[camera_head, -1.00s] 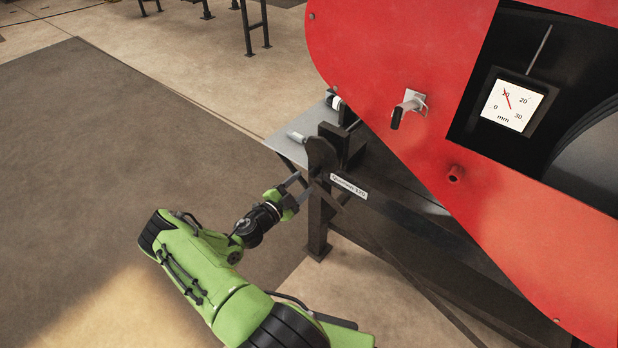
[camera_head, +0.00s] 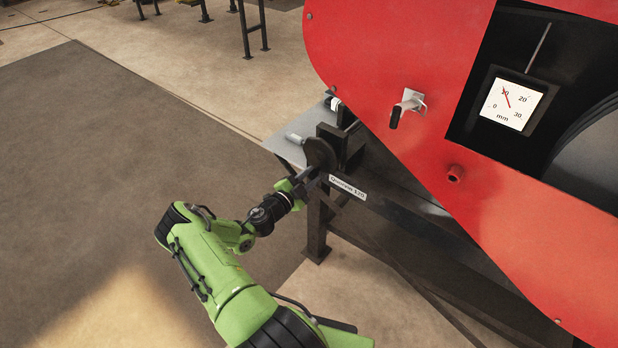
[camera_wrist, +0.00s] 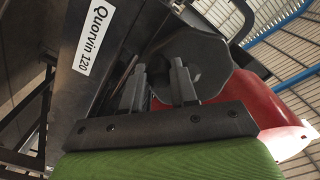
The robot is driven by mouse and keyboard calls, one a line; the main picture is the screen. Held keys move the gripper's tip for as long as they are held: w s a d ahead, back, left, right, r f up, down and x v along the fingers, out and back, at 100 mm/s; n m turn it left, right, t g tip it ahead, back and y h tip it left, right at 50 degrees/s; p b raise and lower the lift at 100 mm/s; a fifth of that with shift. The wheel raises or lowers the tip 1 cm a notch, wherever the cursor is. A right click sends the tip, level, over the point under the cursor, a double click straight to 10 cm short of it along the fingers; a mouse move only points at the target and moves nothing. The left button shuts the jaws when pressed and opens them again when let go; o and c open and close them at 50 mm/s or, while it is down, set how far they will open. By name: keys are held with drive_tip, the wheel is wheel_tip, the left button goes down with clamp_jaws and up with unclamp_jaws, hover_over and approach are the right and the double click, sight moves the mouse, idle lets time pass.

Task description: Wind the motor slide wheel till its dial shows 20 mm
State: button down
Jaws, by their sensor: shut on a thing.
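In the wrist view the dark wheel (camera_wrist: 205,60) stands just beyond the fingers. My gripper (camera_head: 307,175) reaches it from the lower left and is shut on it; its fingers also show in the wrist view (camera_wrist: 158,85). Exactly which part lies between them is hard to tell. The white square dial (camera_head: 516,108), marked 0 to 30 mm, has its red needle at about 10.
A red guard (camera_head: 400,60) covers the press above and right of the wheel, with a grey handle (camera_head: 407,106) sticking out. A label (camera_head: 347,187) reading "Quorvin 120" sits beside my gripper. Dark frame legs (camera_head: 318,230) stand below. The floor at left is clear.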

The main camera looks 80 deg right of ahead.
sight(328, 152)
drive_tip(key=shift+s, duration=0.1)
